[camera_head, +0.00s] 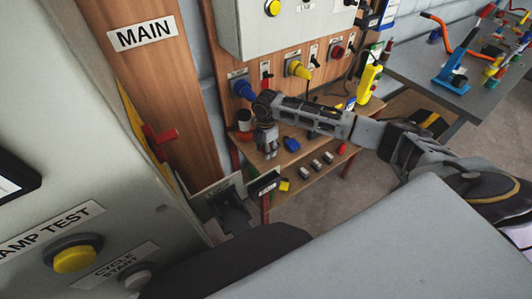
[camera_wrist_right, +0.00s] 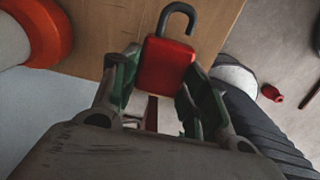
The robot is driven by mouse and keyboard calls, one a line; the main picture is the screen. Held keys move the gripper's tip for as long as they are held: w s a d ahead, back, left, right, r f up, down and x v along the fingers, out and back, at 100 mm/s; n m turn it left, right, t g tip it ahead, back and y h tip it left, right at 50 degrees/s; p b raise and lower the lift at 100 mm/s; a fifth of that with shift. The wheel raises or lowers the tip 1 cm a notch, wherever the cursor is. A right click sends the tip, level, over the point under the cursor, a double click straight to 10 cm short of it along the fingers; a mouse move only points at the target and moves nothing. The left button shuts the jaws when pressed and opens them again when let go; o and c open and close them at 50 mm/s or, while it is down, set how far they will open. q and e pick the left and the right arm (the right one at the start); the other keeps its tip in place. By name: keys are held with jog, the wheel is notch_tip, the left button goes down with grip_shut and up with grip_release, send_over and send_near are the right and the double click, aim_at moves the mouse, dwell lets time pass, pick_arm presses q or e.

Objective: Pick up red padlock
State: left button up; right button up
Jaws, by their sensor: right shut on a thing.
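The red padlock (camera_wrist_right: 165,66) is between the fingertips of my right gripper (camera_wrist_right: 162,84) in the right wrist view. Its dark grey shackle points to the top of that view. The gripper is shut on the padlock's body. In the head view my right gripper (camera_head: 268,152) points down over the wooden shelf, near its left end. The padlock cannot be made out there, as the gripper hides it. My left gripper cannot be made out in the head view.
On the wooden shelf (camera_head: 318,181) are a blue padlock (camera_head: 291,144), several small grey-black items and a yellow item (camera_head: 284,186). The large grey machine (camera_head: 70,130) fills the left. A grey workbench (camera_head: 420,68) with tools stands at the upper right.

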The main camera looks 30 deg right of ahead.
notch_tip(320, 180, up, 7)
jog(key=shift+f, duration=0.15)
dwell(0.4)
jog(key=shift+a+m, duration=0.1)
jog(key=shift+m, duration=0.3)
